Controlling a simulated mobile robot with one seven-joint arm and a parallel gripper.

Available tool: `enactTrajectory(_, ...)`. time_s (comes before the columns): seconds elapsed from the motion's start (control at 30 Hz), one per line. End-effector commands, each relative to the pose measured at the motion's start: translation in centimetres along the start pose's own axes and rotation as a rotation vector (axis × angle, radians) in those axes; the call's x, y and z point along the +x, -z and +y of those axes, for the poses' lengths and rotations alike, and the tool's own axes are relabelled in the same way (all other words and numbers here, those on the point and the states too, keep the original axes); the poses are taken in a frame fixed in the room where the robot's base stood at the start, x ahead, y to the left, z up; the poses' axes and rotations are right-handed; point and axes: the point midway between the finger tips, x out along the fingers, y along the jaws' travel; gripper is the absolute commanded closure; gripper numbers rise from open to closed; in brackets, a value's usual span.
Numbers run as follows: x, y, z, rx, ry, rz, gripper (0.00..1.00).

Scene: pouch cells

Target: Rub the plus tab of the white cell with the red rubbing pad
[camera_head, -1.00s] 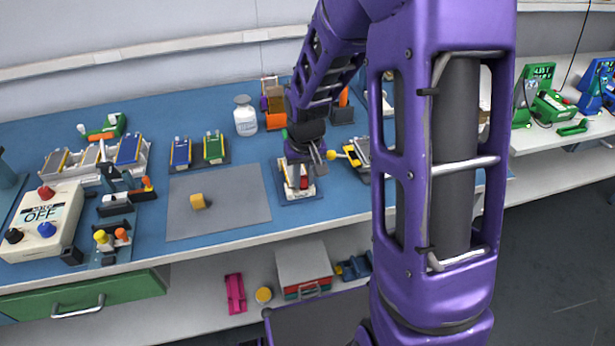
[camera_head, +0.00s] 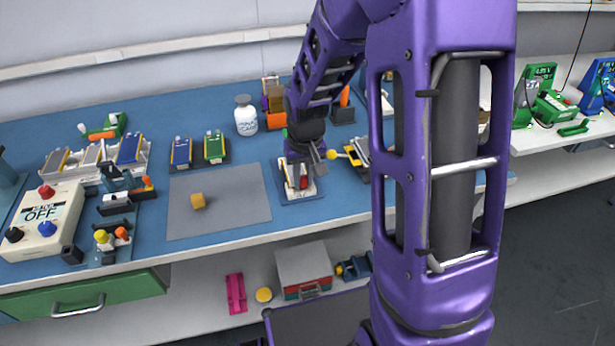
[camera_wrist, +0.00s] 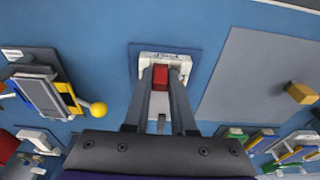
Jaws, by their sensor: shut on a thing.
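My gripper (camera_wrist: 161,82) is shut on the red rubbing pad (camera_wrist: 160,75), which shows between its fingertips in the wrist view. The pad sits low at a white holder (camera_wrist: 148,62) with a small label, on a dark blue base; I cannot tell if it still touches the holder. In the head view, my gripper (camera_head: 303,178) stands over this same holder (camera_head: 311,190). A pale flat cell (camera_wrist: 42,97), likely the white cell, lies in a dark fixture with a yellow lever, left in the wrist view. In the head view my arm partly hides that fixture. I cannot make out its plus tab.
A grey mat (camera_head: 225,220) with a yellow block (camera_head: 198,201) lies left of the holder. A white bottle (camera_head: 245,118) stands behind. A yellow ball knob (camera_wrist: 98,109) sticks out from the fixture towards my gripper. A control box (camera_head: 45,222) stands far left.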

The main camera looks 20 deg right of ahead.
Motion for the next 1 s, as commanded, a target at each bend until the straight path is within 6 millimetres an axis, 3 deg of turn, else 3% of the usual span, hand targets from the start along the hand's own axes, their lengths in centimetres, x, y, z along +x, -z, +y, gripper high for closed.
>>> enactTrajectory(0.47,0.0,-0.1,1.6,0.0,0.001,-0.005,1.0)
enactTrajectory(1.0,-0.1,-0.1,-0.1,-0.001,0.001,-0.003,1.0)
